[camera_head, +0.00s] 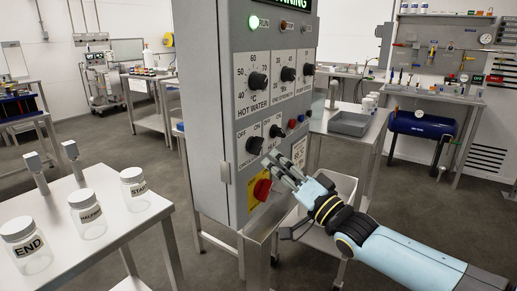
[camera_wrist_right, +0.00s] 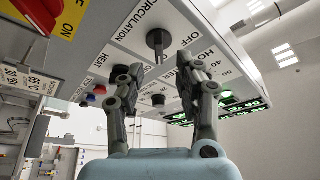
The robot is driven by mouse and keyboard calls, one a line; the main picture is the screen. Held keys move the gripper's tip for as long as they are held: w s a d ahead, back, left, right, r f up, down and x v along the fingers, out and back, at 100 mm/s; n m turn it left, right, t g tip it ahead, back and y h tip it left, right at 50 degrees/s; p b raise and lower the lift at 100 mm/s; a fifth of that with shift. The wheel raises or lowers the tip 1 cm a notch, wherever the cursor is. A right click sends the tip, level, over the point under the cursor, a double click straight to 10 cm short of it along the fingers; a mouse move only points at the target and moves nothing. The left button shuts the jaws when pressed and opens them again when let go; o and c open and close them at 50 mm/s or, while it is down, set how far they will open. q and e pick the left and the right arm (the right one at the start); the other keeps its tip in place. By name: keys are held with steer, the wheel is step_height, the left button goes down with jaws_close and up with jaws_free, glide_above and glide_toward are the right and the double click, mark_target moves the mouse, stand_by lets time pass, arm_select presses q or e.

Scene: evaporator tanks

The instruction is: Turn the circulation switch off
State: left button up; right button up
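The circulation switch is a black knob (camera_head: 254,145) at the lower left of the grey control panel (camera_head: 236,100), under OFF and ON labels. In the right wrist view the knob (camera_wrist_right: 158,42) stands out beside the words CIRCULATION and OFF. Which way it points is hard to tell. My right gripper (camera_head: 279,170) is in front of the panel, below and right of the knob. In the wrist view my right gripper (camera_wrist_right: 161,68) has its two fingers spread and empty, with the knob beyond and between the tips, apparently apart from them. My left gripper is not in view.
A red rotary switch (camera_head: 262,189) on a yellow plate sits just below. Another black knob (camera_head: 276,131) and small blue and red buttons (camera_head: 292,123) are close by on the right. The hot water knob (camera_head: 257,81) is above. A table with jars (camera_head: 87,213) stands at left.

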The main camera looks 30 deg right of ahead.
mark_target(260, 149)
steer(key=x, duration=0.6)
steer(key=shift+w, duration=0.2)
jaws_close()
